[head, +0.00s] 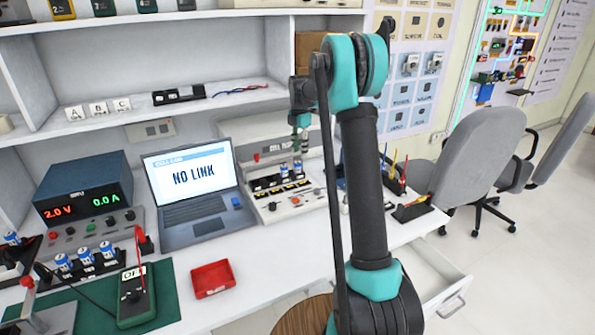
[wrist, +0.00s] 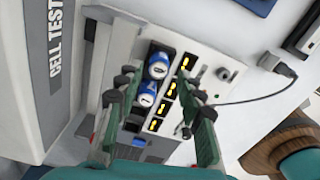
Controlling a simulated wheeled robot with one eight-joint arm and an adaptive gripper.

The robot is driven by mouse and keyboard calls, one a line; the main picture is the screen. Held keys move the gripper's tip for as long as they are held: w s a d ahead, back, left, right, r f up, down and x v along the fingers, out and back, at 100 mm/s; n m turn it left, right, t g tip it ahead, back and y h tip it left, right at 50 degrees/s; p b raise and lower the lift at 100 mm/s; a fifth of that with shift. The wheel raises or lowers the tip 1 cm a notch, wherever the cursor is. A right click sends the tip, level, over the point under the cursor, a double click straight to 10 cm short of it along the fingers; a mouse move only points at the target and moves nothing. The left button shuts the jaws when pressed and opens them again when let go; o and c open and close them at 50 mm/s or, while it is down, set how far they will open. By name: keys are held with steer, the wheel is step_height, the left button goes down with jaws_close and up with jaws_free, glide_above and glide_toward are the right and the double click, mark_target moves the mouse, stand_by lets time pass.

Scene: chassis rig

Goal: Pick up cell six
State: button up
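The cell tester (head: 290,190) is a pale box with a row of bays, and it also shows in the wrist view (wrist: 105,75). Two blue-and-white cells stand in its bays: an upper cell (wrist: 157,67) and a lower cell (wrist: 145,96) in the wrist view. Their numbers are too small to read, so I cannot tell which is cell six. My gripper (head: 300,142) hangs above the tester, fingers down. In the wrist view my gripper (wrist: 157,84) is open, its fingers apart on either side of the cells, with nothing visibly held.
A laptop (head: 190,190) reading "NO LINK" stands left of the tester. More blue-and-white cells stand in a dark rack (head: 92,268) at the left, beside a green meter (head: 136,295). A red tray (head: 212,279) sits on the table front. A shelf (head: 170,105) runs behind.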

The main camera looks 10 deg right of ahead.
mark_target(298, 162)
steer(key=shift+s+a+f, duration=0.1)
steer(key=shift+f, duration=1)
steer(key=shift+s+a+f, duration=0.1)
steer(key=shift+a+f, duration=0.05)
steer(key=shift+f, duration=0.95)
steer(key=shift+s+a+f, duration=0.1)
steer(key=shift+f, duration=1)
steer(key=shift+c, duration=0.2)
jaws_close()
